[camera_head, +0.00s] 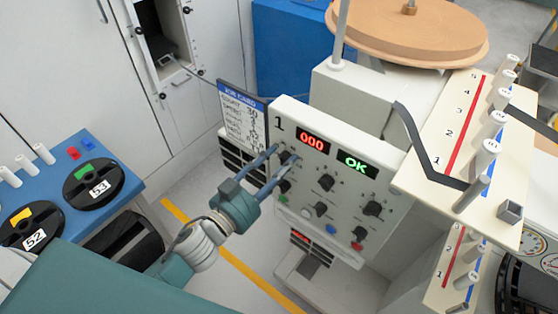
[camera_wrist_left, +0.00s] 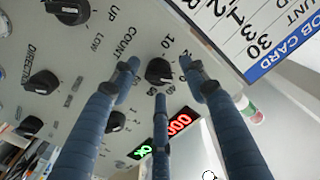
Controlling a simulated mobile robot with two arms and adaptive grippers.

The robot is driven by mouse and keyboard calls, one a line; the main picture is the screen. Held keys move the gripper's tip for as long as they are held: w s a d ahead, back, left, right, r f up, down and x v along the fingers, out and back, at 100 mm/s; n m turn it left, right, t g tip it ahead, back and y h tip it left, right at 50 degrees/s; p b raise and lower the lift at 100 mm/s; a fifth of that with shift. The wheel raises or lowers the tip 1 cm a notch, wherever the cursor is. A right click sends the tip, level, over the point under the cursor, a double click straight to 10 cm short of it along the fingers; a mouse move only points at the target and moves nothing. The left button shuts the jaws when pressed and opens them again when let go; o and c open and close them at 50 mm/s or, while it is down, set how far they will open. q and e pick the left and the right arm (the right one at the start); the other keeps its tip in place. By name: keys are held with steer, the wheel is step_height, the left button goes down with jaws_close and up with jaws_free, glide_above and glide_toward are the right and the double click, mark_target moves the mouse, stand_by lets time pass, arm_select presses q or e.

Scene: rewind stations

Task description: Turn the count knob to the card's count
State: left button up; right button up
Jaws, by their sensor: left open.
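The count knob (camera_wrist_left: 160,72) is a black round knob on the white panel of station 1 (camera_head: 300,115), with the word COUNT and numbers around it. My left gripper (camera_head: 283,156) reaches the panel from the lower left in the head view. In the wrist view the blue fingers of my left gripper (camera_wrist_left: 160,78) are open around the knob, with gaps visible beside it. The knob's pointer is too small to read. The job card (camera_head: 243,115), left of the panel, shows 30 in its top row; the card also shows in the wrist view (camera_wrist_left: 240,30). My right gripper is out of view.
A red display (camera_head: 312,142) reads 000 and a green display (camera_head: 356,164) reads OK. Other black knobs (camera_head: 325,183) sit close by. A blue table (camera_head: 55,195) with black spools stands left. A pegged board (camera_head: 450,145) stands right, a large brown roll (camera_head: 408,30) behind.

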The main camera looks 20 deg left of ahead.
arm_select(q)
jaws_close()
steer(key=shift+w+r+m, duration=0.1)
steer(key=shift+r+m, duration=0.05)
steer(key=shift+m, duration=0.55)
jaws_free()
steer(key=shift+d, duration=0.1)
steer(key=shift+s, duration=0.25)
steer(key=v, duration=1.1)
steer(key=shift+s+a, duration=0.2)
steer(key=shift+s, duration=0.1)
